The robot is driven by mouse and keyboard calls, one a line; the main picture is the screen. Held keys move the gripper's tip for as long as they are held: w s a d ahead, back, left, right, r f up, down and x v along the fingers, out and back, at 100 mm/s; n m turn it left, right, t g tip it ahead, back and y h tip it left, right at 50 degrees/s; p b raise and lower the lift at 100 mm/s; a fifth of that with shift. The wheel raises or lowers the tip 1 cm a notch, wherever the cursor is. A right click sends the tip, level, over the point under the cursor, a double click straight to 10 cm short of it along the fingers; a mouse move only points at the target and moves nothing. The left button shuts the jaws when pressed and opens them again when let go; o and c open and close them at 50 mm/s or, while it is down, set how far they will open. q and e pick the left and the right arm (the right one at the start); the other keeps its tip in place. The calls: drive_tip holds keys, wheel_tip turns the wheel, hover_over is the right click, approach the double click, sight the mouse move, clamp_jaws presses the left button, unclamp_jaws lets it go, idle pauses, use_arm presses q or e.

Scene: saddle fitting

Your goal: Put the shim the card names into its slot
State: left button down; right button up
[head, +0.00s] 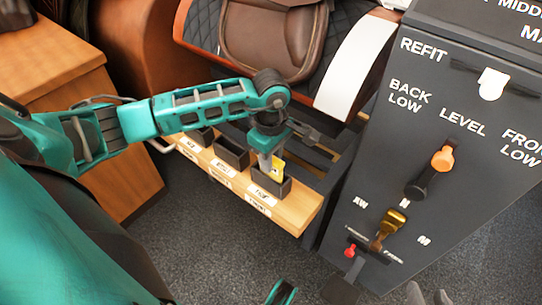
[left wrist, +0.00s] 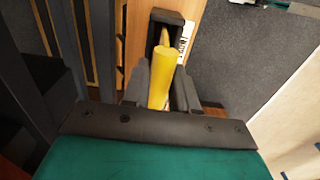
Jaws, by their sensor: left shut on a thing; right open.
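My left gripper (head: 272,165) points down at the right-hand dark bin (head: 272,186) on the wooden shelf. It is shut on a yellow shim (head: 279,167). In the left wrist view the yellow shim (left wrist: 160,82) stands between the grey fingers, in front of a dark bin (left wrist: 165,18). I cannot tell whether its lower end is still inside the bin. The brown saddle (head: 275,40) is at the top. No card naming a shim is readable.
More dark bins (head: 231,152) with small, unreadable labels line the wooden shelf (head: 295,210). A dark panel (head: 455,170) stands right, marked REFIT, BACK LOW, LEVEL and FRONT LOW, with an orange-knobbed lever (head: 442,160) and a brass lever (head: 390,225). A wooden cabinet (head: 45,55) stands left.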

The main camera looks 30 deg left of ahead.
drive_tip(key=shift+a, duration=0.1)
use_arm(q)
drive_tip(key=c, duration=0.8)
unclamp_jaws()
use_arm(e)
drive_tip(key=shift+a+r, duration=0.1)
drive_tip(key=shift+r, duration=0.05)
use_arm(q)
wheel_tip(320, 180, up, 13)
drive_tip(key=p, duration=0.3)
use_arm(e)
drive_tip(key=shift+s+d+r, duration=0.15)
drive_tip(key=shift+d+r, duration=0.4)
drive_tip(key=shift+r, duration=0.2)
